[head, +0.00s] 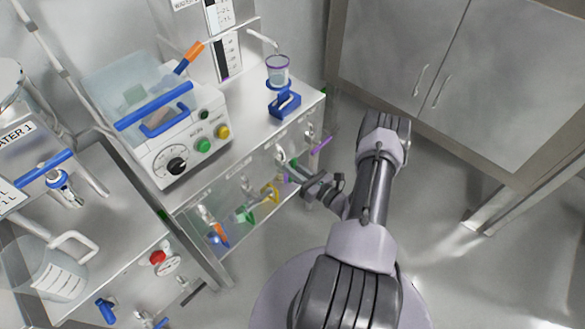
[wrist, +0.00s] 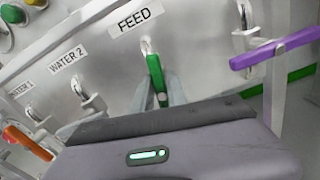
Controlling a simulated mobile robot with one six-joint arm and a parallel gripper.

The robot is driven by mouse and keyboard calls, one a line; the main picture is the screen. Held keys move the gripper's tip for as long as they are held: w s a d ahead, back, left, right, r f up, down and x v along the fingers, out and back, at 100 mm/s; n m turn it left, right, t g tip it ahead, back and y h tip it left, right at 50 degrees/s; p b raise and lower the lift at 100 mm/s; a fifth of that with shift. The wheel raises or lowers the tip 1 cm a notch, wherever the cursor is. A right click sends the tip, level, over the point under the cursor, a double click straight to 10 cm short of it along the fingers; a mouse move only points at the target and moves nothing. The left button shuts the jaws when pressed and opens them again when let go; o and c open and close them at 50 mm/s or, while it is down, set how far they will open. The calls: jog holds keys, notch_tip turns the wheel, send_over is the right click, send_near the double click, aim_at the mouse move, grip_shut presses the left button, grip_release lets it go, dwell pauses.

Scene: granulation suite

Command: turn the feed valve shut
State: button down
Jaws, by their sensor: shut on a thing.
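The feed valve's green lever (wrist: 155,72) sits under the FEED label (wrist: 134,19) in the wrist view. It points down from its metal fitting, tilted slightly to the right in the picture. My gripper (wrist: 158,92) is shut on the lever, with one grey finger on each side of it. The lower end of the lever is partly hidden by my gripper's body. In the head view my gripper (head: 289,171) reaches to the front panel below the bench top, and the grip itself is too small to make out.
A purple lever (wrist: 275,48) stands close on the right of the feed valve. The WATER 2 valve (wrist: 88,95) and an orange lever (wrist: 28,141) are on the left. A blue stand with a beaker (head: 279,72) is on the bench above. Floor on the right is clear.

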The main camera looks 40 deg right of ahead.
jog(key=m, duration=0.4)
jog(key=shift+d+f+m, duration=0.1)
jog(key=shift+d+m, duration=0.1)
jog(key=shift+m, duration=0.1)
jog(key=m, duration=0.3)
jog(key=shift+d+f+m, duration=0.1)
jog(key=shift+f+m, duration=0.05)
jog(key=shift+m, duration=0.25)
jog(key=m, duration=0.3)
jog(key=shift+d+f, duration=0.1)
jog(key=shift+f, duration=0.05)
jog(key=shift+f+m, duration=0.2)
jog(key=shift+m, duration=2.1)
jog(key=c, duration=1.3)
grip_release()
